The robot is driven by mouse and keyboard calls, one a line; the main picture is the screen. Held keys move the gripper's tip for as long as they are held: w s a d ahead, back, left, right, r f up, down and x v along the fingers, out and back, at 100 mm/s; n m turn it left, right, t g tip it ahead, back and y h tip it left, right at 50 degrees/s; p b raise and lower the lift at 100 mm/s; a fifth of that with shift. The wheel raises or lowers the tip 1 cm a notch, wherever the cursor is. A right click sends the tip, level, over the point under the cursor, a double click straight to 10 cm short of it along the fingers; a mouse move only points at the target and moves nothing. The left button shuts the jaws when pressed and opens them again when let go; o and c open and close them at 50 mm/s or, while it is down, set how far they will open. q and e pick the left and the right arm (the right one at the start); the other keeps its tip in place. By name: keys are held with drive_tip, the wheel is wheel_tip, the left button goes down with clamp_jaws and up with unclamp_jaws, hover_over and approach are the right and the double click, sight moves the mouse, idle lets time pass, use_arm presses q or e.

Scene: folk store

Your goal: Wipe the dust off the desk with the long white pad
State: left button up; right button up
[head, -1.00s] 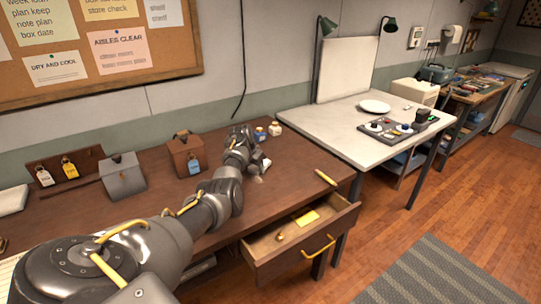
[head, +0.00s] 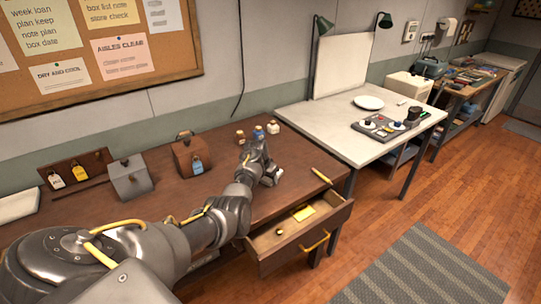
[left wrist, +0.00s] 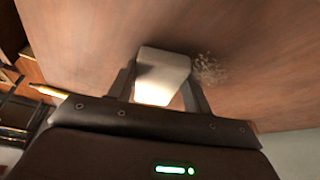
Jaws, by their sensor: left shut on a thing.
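My left gripper (head: 266,170) is shut on the white pad (left wrist: 162,72), low over the brown desk (head: 215,205) near its right part. The pad also shows in the head view (head: 273,176), partly hidden by the gripper. In the left wrist view the pad sits between the two fingers. A patch of pale specks of dust (left wrist: 208,70) lies on the desk just right of the pad. Whether the pad touches the wood is hard to tell. My right gripper is not in view.
An open drawer (head: 298,236) juts from the desk's front. A yellow stick (head: 321,176) lies near the right edge. Small bottles (head: 258,132) stand behind my gripper; a brown box (head: 188,155) and a grey box (head: 130,178) stand left. A white table (head: 345,130) adjoins.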

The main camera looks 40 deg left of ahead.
use_arm(q)
drive_tip(key=shift+s+d+r+p, duration=0.1)
drive_tip(key=shift+d+r+p, duration=0.2)
drive_tip(key=shift+r+p, duration=0.05)
wheel_tip(320, 180, up, 3)
drive_tip(key=shift+p, duration=0.75)
wheel_tip(320, 180, up, 3)
drive_tip(key=p, duration=0.2)
drive_tip(key=shift+a+p, duration=0.15)
drive_tip(key=shift+p, duration=0.25)
drive_tip(key=shift+r+p, duration=0.85)
drive_tip(key=shift+r, duration=0.1)
